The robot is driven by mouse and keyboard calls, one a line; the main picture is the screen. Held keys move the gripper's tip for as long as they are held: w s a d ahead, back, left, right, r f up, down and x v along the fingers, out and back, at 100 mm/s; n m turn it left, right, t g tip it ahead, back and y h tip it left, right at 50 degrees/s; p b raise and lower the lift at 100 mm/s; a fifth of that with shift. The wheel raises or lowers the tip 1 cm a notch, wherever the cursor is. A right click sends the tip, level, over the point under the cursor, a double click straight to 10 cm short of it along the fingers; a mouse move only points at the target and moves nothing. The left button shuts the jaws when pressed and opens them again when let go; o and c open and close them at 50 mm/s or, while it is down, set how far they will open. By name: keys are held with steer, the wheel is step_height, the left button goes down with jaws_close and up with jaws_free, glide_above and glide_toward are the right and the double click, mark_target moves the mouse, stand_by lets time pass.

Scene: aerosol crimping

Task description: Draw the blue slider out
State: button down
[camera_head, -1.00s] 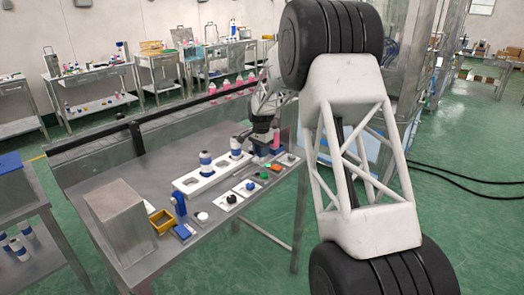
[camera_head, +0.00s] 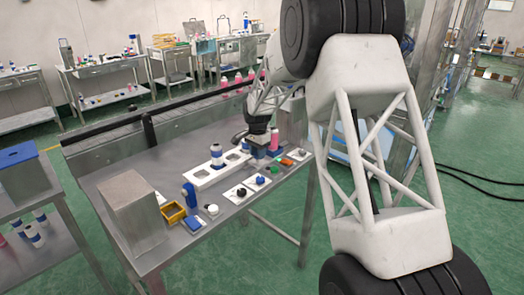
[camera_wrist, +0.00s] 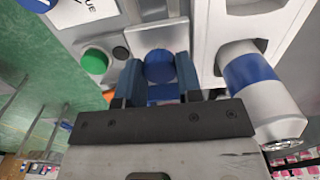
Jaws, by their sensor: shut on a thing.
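In the wrist view, a round blue knob (camera_wrist: 160,66) with a blue part below it sits between the two blue fingers of my gripper (camera_wrist: 160,82). I take it to be the blue slider. The fingers are closed against its sides, and it lies over a grey metal fixture (camera_wrist: 158,35). In the head view, my gripper (camera_head: 258,151) is low at the far right part of the grey table, beside the white rack. The slider cannot be clearly told apart from the gripper there.
A white rack (camera_head: 203,182) with a blue-banded bottle (camera_head: 216,158) is left of my gripper. The bottle type also shows close by in the wrist view (camera_wrist: 255,85). A green button (camera_wrist: 95,62) is near the fingers. A pink bottle (camera_head: 274,139) stands right of my gripper.

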steer(key=shift+s+a, duration=1.1)
steer(key=shift+a, duration=0.05)
steer(key=c, duration=0.8)
jaws_free()
steer(key=shift+r, duration=0.15)
steer(key=shift+r, duration=3.8)
